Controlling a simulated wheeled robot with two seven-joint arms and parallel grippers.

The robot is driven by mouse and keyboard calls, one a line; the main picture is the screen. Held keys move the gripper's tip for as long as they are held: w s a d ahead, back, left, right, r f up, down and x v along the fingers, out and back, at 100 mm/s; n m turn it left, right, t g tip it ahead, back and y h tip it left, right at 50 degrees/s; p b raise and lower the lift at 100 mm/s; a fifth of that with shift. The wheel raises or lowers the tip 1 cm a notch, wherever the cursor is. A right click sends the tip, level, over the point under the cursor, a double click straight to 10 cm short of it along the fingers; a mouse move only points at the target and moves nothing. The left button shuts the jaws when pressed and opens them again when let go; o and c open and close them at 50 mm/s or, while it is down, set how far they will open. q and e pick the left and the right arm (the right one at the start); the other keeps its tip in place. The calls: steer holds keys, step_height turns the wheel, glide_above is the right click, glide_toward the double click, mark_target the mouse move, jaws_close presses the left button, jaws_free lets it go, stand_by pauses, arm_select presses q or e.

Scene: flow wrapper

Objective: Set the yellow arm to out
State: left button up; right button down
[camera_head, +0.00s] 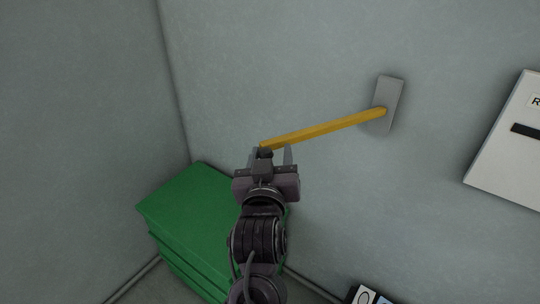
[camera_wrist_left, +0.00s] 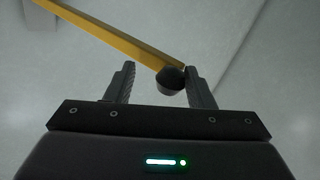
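The yellow arm (camera_head: 325,129) is a long bar fixed to a grey plate (camera_head: 388,104) on the wall. It slopes down to the left from the plate. Its free end has a dark knob, which shows in the left wrist view (camera_wrist_left: 171,80). My left gripper (camera_head: 269,155) is at this free end. In the left wrist view its two fingers (camera_wrist_left: 158,86) are apart, with the knob between them, nearer the right finger. A gap shows between the knob and the left finger. My right gripper is in neither view.
A green stepped block (camera_head: 185,205) stands in the corner below and left of my left gripper. A white panel (camera_head: 510,150) with a dark slot is on the wall at the right. A small dark box with labels (camera_head: 366,295) shows at the bottom edge.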

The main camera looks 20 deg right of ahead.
arm_select(q)
steer(key=shift+w+a+f, duration=0.1)
steer(key=shift+a, duration=0.05)
steer(key=b+v, duration=0.1)
steer(key=v, duration=0.6)
steer(key=shift+s+b, duration=0.35)
steer(key=shift+s, duration=0.05)
steer(key=shift+a, duration=0.1)
